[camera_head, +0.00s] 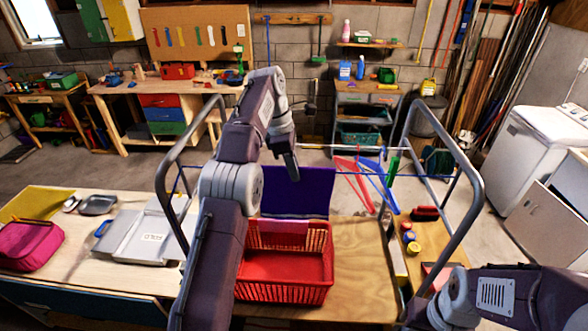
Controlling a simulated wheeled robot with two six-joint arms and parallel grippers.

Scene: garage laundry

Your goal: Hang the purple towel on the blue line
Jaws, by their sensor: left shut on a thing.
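The purple towel (312,188) hangs spread out in the middle of the head view, above the far side of a red basket. My left gripper (292,174) is shut on the towel near its top edge, and my arm hides part of its left side. The blue line (408,175) runs between the two grey metal frames; its middle stretch is hidden by the towel and my arm. I cannot tell whether the towel touches the line. My right arm enters at the lower right, but its gripper is out of view.
The red basket (285,291) stands on the wooden table, with a pink cloth (283,227) at its far rim. Grey frames (466,165) rise on both sides. A red hanger (352,171) and a blue hanger (380,185) hang right of the towel. Bare tabletop (355,250) lies right of the basket.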

